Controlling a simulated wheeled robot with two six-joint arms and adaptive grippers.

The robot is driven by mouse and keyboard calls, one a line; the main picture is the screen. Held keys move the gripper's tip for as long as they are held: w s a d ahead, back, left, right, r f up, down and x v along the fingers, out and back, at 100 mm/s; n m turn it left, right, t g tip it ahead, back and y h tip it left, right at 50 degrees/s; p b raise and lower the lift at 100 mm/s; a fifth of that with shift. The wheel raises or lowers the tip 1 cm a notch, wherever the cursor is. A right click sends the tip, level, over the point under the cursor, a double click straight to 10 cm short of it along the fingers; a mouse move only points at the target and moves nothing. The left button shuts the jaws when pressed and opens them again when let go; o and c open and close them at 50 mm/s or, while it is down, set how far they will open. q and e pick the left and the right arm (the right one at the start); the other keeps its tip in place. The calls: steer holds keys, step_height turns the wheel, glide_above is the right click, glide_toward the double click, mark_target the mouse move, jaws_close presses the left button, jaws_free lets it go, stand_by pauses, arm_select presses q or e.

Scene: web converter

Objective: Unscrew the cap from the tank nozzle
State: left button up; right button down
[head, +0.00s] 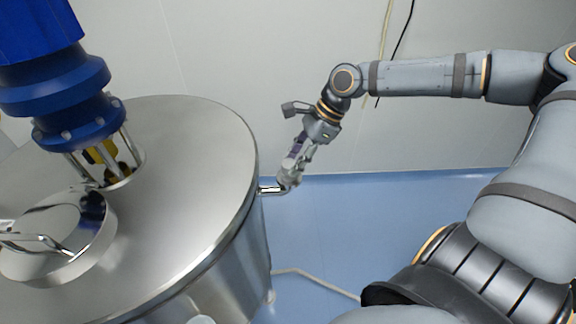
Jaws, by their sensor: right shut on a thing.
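A large steel tank (196,170) with a flat round lid stands at the left. A short metal nozzle (268,189) sticks out from its right side just below the lid. My right gripper (288,180) is at the outer end of the nozzle, pointing down and to the left. It is shut on the cap at the nozzle's end. The fingers mostly hide the cap, so its thread and how far it is turned cannot be seen. My left gripper is not in view.
A blue motor (62,85) and a round hatch with a metal handle (55,238) stand on the lid. A pale hose (315,281) lies on the blue floor (385,215). A plain wall (250,60) with hanging cables is behind. The floor right of the tank is mostly clear.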

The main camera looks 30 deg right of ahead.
steer(key=shift+d+f, duration=0.1)
steer(key=shift+f, duration=0.05)
steer(key=shift+w+f+n+g+b, duration=0.15)
steer(key=shift+n+g+b, duration=0.25)
steer(key=shift+n+b, duration=0.2)
steer(key=shift+n+g, duration=0.5)
steer(key=shift+n, duration=0.5)
steer(key=shift+w+r+n, duration=0.1)
steer(key=shift+r+n, duration=0.2)
steer(key=shift+n, duration=0.1)
steer(key=c, duration=1)
jaws_free()
steer(key=shift+o, duration=0.2)
